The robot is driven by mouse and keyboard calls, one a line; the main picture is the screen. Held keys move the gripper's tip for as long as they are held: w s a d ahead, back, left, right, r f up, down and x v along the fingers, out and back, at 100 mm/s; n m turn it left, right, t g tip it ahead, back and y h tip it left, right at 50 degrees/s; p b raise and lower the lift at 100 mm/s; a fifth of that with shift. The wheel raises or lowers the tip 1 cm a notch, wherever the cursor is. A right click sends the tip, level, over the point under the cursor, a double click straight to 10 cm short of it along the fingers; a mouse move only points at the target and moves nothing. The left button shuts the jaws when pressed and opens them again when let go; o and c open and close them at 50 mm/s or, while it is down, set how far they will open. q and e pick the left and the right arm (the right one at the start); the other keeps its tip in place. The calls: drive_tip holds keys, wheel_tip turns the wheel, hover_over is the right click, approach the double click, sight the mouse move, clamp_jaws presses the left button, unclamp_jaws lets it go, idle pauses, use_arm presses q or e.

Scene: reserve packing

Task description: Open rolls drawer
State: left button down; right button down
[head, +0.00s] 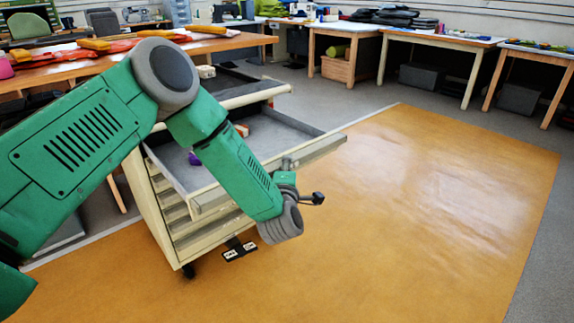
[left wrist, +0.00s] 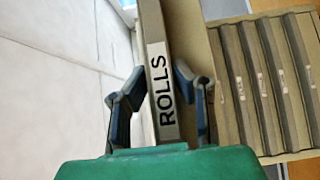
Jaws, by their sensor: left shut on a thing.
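The rolls drawer (head: 322,150) is pulled out of a cream drawer cabinet (head: 160,205) in the head view. Its grey inside shows, with a purple item and a red item in it, partly behind my arm. In the left wrist view the drawer's front (left wrist: 152,25) carries a white label reading ROLLS. My left gripper (head: 287,165) is at this front edge; in the left wrist view its two fingers (left wrist: 160,85) sit on either side of the front, shut on it. My right gripper is in neither view.
Several closed drawers (left wrist: 262,85) lie below the open one. A long wooden table (head: 60,72) with red and yellow things stands behind the cabinet. The orange floor mat (head: 430,200) to the right is clear. More worktables (head: 440,38) line the back wall.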

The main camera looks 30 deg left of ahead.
use_arm(q)
drive_tip(key=c, duration=1.6)
unclamp_jaws()
drive_tip(key=shift+s+a+f, duration=0.1)
drive_tip(key=shift+s+f, duration=0.05)
drive_tip(key=shift+f, duration=0.35)
drive_tip(key=shift+o, duration=0.8)
drive_tip(key=shift+a+f, duration=0.1)
drive_tip(key=shift+a, duration=0.05)
drive_tip(key=shift+w+a, duration=0.1)
drive_tip(key=shift+w, duration=0.1)
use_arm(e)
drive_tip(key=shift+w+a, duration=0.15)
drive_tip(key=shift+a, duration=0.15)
use_arm(q)
drive_tip(key=shift+r, duration=0.25)
drive_tip(key=shift+s+d, duration=0.45)
drive_tip(key=v, duration=1.1)
drive_tip(key=shift+a, duration=0.25)
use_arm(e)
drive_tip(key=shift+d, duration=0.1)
use_arm(q)
drive_tip(key=shift+f, duration=0.1)
